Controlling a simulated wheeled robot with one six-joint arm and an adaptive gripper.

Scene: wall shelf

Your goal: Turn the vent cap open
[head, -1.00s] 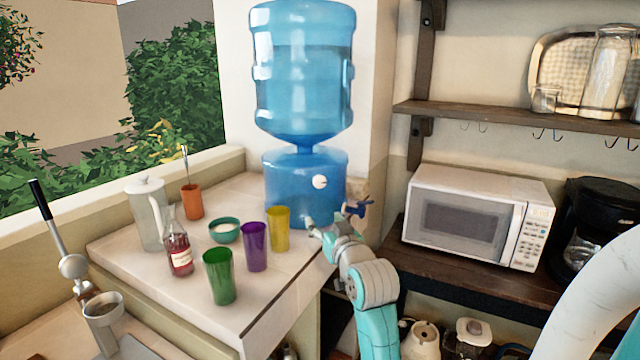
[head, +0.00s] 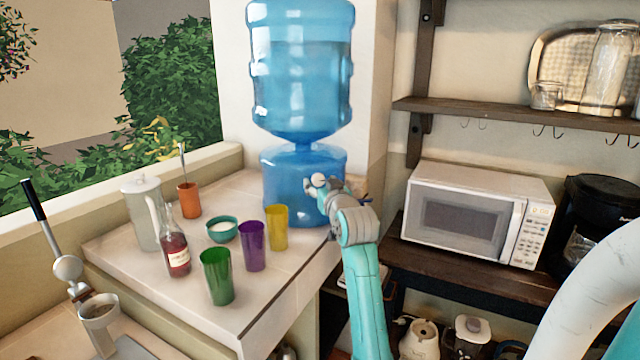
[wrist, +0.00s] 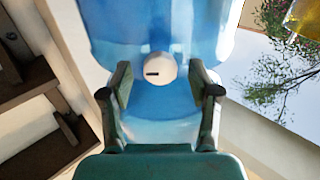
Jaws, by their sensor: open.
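The vent cap (wrist: 160,70) is a round white knob with a dark slot, on the front of the blue dispenser base (wrist: 160,110). In the wrist view the slot lies about level. The cap also shows in the head view (head: 318,180), partly behind my gripper. My gripper (wrist: 160,88) is open, its two fingers on either side of the cap's lower edge with gaps to it. In the head view my gripper (head: 313,186) is up at the dispenser base (head: 285,190). Whether a finger touches the base cannot be seen.
A large blue water bottle (head: 300,75) stands on the base. Yellow (head: 277,228), purple (head: 252,246) and green (head: 217,277) cups stand left of my arm. A microwave (head: 475,212) is to the right. The counter's front edge runs below my arm.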

